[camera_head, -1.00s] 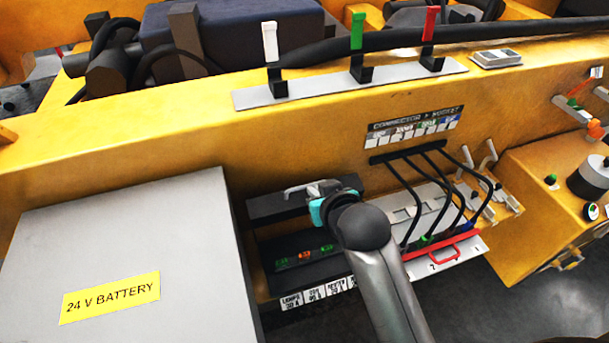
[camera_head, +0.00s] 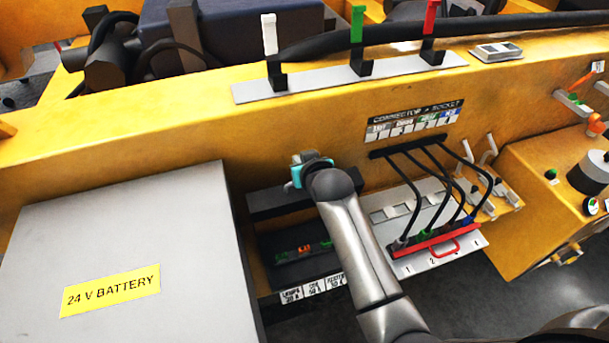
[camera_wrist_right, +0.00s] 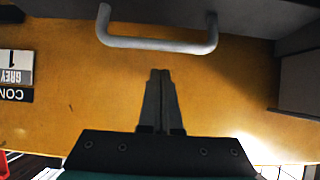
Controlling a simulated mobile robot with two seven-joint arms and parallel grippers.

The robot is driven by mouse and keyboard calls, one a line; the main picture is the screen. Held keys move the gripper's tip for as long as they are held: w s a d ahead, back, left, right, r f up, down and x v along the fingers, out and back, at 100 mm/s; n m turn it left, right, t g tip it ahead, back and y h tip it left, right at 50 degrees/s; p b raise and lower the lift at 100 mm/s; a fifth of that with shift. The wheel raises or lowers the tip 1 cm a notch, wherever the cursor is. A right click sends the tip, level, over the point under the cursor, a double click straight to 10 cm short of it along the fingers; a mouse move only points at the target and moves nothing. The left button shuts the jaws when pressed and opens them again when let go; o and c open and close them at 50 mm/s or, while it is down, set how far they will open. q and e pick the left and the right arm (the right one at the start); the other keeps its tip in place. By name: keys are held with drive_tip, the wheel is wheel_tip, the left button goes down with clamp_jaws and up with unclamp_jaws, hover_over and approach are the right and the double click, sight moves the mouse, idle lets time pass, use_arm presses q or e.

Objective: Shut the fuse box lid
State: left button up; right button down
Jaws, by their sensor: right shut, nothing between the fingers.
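The fuse box (camera_head: 290,262) is a dark open box low on the yellow wall, with green and orange fuses inside. Its dark lid (camera_head: 272,204) stands raised at the back. In the right wrist view, a grey U-shaped handle (camera_wrist_right: 158,44) sticks out from the dark edge at the top. My right gripper (camera_head: 307,158) is above the lid, close to the wall; its fingertips are mostly hidden in the head view. In the right wrist view the fingers (camera_wrist_right: 160,74) are together and empty, pointing towards the handle, apart from it in the picture. My left gripper is not in view.
A grey battery box (camera_head: 120,240) stands to the left. Right of the fuse box, black cables (camera_head: 415,185) run to a connector panel with a red handle (camera_head: 445,250). White, green and red levers (camera_head: 357,40) stand on the ledge above.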

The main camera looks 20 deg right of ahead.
drive_tip(key=shift+s+f+p, duration=0.35)
drive_tip(key=shift+s+f, duration=0.05)
drive_tip(key=shift+s, duration=0.5)
drive_tip(key=shift+s+f+p, duration=0.35)
drive_tip(key=shift+s, duration=0.5)
